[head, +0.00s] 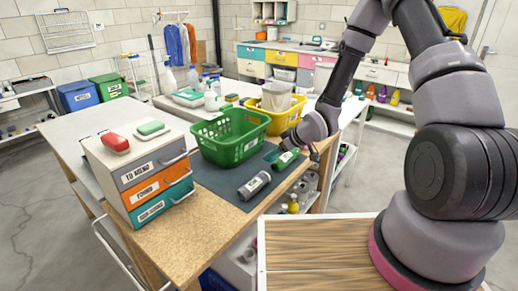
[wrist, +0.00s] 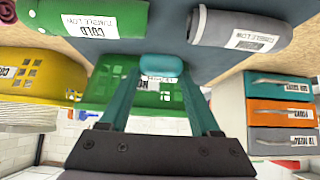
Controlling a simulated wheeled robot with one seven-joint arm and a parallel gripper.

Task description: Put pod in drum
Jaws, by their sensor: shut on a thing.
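A small rounded teal thing, which looks like the pod (wrist: 160,66), sits between my fingertips in the wrist view. My gripper (wrist: 161,72) is shut on it. In the head view my gripper (head: 278,153) is over the dark mat, by the green roll; the pod cannot be made out there. The green roll (head: 285,160) and the grey roll (head: 254,185) lie on the mat; in the wrist view the green roll (wrist: 95,17) and grey roll (wrist: 238,30) flank my fingers. I cannot identify a drum in either view.
Bottles crowd the back. The worktop's front edge is clear.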

